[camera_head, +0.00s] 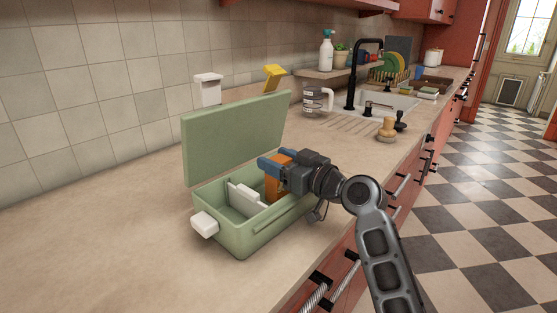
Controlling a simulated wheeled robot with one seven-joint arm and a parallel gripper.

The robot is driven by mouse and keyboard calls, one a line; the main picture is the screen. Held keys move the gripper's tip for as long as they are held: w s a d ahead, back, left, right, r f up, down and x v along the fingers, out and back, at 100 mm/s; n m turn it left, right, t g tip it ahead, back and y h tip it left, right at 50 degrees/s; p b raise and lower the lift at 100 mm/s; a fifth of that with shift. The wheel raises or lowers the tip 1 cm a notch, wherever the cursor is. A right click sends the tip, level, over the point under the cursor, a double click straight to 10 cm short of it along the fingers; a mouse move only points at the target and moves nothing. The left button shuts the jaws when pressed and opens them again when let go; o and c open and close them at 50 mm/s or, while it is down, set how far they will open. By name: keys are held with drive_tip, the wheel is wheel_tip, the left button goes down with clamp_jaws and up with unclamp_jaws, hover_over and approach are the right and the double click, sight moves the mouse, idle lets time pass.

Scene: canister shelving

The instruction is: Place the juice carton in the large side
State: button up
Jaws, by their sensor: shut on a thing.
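A green lunch box (262,228) stands on the counter with its lid (232,136) raised at the back. A white divider (244,197) stands inside and splits it into compartments. The orange juice carton (272,188) is upright at the box's right part, to the right of the divider, with its lower end inside the box walls. My gripper (270,163) is shut on the carton from the right, its blue fingers at the carton's upper part. The gripper hides part of the carton, and the box wall hides its base, so I cannot tell whether it touches the floor.
A white latch (204,224) sticks out at the box's front left. A white-topped container (208,88) and a yellow-topped one (274,77) stand behind the lid. A clear jug (316,98) and the sink (385,103) are farther back. The counter left of the box is clear.

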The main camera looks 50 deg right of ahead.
drive_tip(key=shift+f, duration=0.1)
drive_tip(key=o, duration=1.6)
drive_tip(key=shift+c, duration=0.2)
drive_tip(key=shift+r, duration=0.2)
drive_tip(key=s+b, duration=0.2)
drive_tip(key=s, duration=1)
drive_tip(key=shift+a+b, duration=0.15)
drive_tip(key=shift+b, duration=0.2)
drive_tip(key=shift+f, duration=0.1)
